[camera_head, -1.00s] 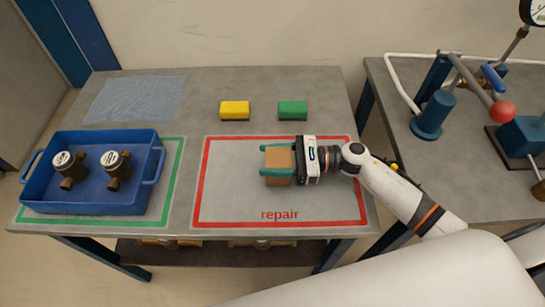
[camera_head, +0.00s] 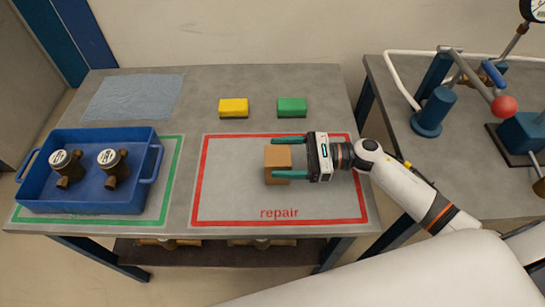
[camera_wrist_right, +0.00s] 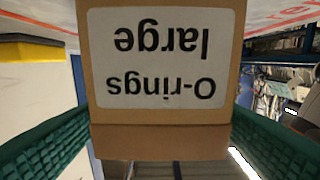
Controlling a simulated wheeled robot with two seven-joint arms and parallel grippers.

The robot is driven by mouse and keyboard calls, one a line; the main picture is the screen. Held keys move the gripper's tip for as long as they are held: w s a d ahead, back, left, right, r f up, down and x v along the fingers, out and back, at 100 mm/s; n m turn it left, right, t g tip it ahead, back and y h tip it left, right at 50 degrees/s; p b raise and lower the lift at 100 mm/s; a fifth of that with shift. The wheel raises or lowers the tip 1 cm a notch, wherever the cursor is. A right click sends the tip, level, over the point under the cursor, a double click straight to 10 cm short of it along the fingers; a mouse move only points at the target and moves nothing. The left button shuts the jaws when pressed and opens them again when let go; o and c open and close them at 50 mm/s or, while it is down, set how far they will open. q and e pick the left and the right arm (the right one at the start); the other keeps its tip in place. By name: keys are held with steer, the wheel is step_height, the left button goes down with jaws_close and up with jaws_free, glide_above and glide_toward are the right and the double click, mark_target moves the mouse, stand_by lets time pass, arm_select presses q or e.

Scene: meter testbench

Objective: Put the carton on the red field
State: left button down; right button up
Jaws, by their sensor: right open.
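The brown carton (camera_head: 277,163) stands inside the red-outlined field (camera_head: 235,206) marked "repair". In the right wrist view the carton (camera_wrist_right: 165,130) fills the middle, its label "O-rings large" upside down. My right gripper (camera_head: 288,160) is open, its green fingers on either side of the carton, with gaps between finger and carton in the wrist view. The carton appears to rest on the table. My left gripper is not in view.
A blue tray (camera_head: 95,203) with two brass meters stands in the green-outlined field at left. A yellow sponge (camera_head: 233,107) and a green sponge (camera_head: 292,107) lie behind the red field. A blue cloth (camera_head: 133,98) lies at back left.

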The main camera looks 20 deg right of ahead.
steer(key=b+v, duration=0.1)
steer(key=v, duration=0.3)
steer(key=shift+s+d, duration=0.1)
steer(key=shift+d, duration=0.2)
steer(key=shift+r, duration=0.15)
